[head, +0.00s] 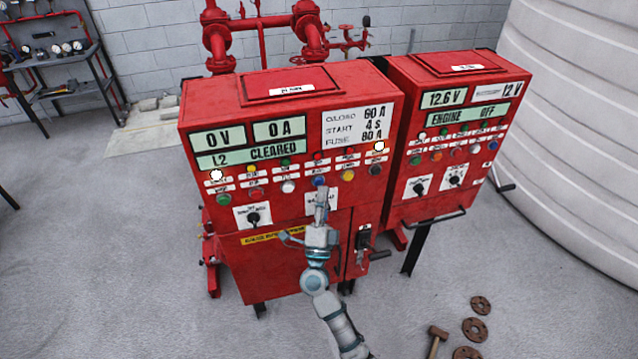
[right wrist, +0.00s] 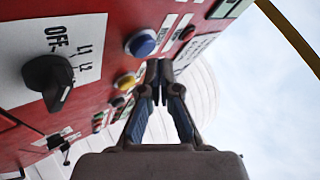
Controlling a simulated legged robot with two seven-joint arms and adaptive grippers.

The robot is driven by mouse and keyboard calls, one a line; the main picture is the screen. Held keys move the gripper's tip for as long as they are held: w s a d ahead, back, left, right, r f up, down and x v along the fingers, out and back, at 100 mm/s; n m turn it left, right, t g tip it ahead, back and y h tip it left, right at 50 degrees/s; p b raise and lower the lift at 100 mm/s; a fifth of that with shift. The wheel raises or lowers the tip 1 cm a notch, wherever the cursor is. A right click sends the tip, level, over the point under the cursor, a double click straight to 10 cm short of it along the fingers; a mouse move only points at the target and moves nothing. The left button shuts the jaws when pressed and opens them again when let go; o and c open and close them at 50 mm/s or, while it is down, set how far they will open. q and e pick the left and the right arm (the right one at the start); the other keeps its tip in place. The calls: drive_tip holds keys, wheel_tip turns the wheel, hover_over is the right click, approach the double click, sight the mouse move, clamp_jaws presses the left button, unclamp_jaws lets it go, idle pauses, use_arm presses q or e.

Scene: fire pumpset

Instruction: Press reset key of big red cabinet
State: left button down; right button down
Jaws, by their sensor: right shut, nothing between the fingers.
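The big red cabinet (head: 290,105) stands in the middle of the head view. Its displays read "0 V", "0 A" and "L2 CLEARED". Its lower key row includes green (head: 224,199), red (head: 256,193), white (head: 288,187), blue (head: 319,181) and yellow (head: 347,175) keys. My right gripper (head: 321,193) is shut and empty, in front of the panel just below the blue key. In the right wrist view its fingertips (right wrist: 158,76) are near the blue key (right wrist: 141,43) and yellow key (right wrist: 125,82); contact cannot be told.
A second red cabinet (head: 455,130) stands at the right, before a white tank (head: 580,120). A hammer (head: 436,338) and rusty discs (head: 474,329) lie on the floor.

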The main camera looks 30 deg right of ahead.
drive_tip(key=shift+w, duration=0.15)
drive_tip(key=shift+w+d+r, duration=0.1)
drive_tip(key=shift+w, duration=0.1)
drive_tip(key=shift+w+d, duration=0.1)
drive_tip(key=shift+w, duration=0.3)
idle(0.6)
idle(0.3)
drive_tip(key=shift+s+a+p, duration=0.2)
drive_tip(key=shift+s+p, duration=0.3)
drive_tip(key=shift+s, duration=0.35)
